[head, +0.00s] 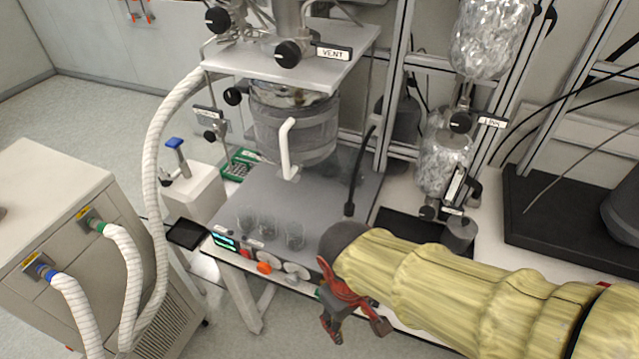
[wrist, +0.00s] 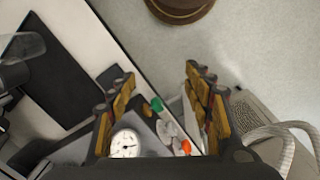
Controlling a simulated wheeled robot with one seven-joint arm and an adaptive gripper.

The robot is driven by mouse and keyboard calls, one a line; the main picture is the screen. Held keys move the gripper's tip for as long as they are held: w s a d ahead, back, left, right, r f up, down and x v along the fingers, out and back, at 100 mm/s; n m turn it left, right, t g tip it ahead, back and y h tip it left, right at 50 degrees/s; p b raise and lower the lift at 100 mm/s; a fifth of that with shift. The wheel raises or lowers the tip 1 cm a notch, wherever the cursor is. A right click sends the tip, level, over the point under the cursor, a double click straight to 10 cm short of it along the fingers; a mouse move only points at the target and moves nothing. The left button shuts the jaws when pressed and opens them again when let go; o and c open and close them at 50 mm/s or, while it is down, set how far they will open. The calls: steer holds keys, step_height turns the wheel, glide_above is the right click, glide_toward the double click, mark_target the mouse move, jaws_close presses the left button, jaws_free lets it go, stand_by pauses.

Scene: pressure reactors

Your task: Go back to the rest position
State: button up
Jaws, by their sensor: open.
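My gripper (head: 355,318) is in front of the front edge of the reactor bench, at the lower middle of the head view. My arm in its yellow sleeve reaches in from the right. In the wrist view the two fingers of my gripper (wrist: 160,85) stand apart with nothing held between them. The jacketed reactor vessel (head: 295,132) stands behind and to the left of my gripper, under a metal top plate with a VENT label (head: 333,53). My gripper appears apart from the bench and its controls.
Several glass beakers (head: 295,235) stand on the grey platform (head: 340,200). An orange knob (head: 264,268) is on its front panel; it also shows in the wrist view (wrist: 186,146). A beige unit (head: 60,200) with white hoses stands at left. A black tray (head: 560,220) lies at right.

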steer(key=w+d+r+m+t+y, duration=0.1)
steer(key=d+r+m+t, duration=0.4)
steer(key=d+r, duration=0.7)
steer(key=shift+w+d+r+m, duration=0.2)
steer(key=shift+d+r+m, duration=0.2)
steer(key=shift+r+m, duration=0.6)
steer(key=shift+f, duration=0.1)
steer(key=shift+c, duration=0.5)
